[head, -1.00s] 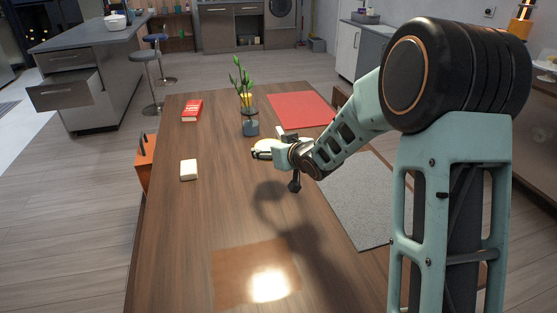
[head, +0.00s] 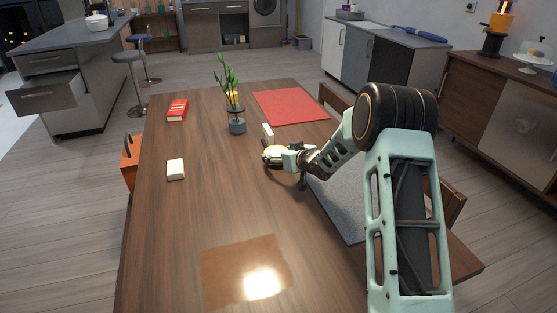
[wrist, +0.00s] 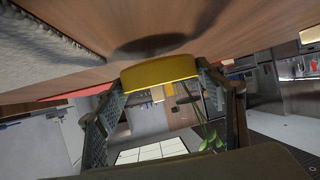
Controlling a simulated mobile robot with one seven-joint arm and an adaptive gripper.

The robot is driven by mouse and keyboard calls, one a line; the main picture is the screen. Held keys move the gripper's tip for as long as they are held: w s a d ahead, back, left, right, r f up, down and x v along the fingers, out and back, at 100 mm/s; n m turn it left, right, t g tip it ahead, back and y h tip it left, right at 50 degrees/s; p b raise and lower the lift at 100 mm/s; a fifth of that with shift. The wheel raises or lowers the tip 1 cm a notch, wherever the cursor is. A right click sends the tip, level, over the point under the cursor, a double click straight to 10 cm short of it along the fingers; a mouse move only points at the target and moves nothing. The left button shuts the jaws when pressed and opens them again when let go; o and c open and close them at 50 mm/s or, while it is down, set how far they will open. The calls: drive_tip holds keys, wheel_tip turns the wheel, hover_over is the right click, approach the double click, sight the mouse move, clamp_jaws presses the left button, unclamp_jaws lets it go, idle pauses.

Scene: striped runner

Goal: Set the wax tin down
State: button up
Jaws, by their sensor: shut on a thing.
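The wax tin is a round yellow tin, seen clearly in the wrist view (wrist: 160,72). My gripper (head: 272,155) is shut on it, with a finger on each side in the wrist view. In the head view the tin (head: 275,149) shows only partly at the end of my gripper. It is low over the brown wooden table (head: 200,215), left of the grey mat. Its dark shadow is close by on the wood. I cannot tell whether the tin touches the table.
A white block (head: 267,134) stands just behind my gripper. A red book (head: 177,110) and a cream block (head: 175,169) lie left. The grey mat (head: 345,205) is right.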

drive_tip(key=shift+f, duration=0.8)
drive_tip(key=shift+f, duration=0.1)
drive_tip(key=o, duration=1.3)
drive_tip(key=shift+f, duration=0.1)
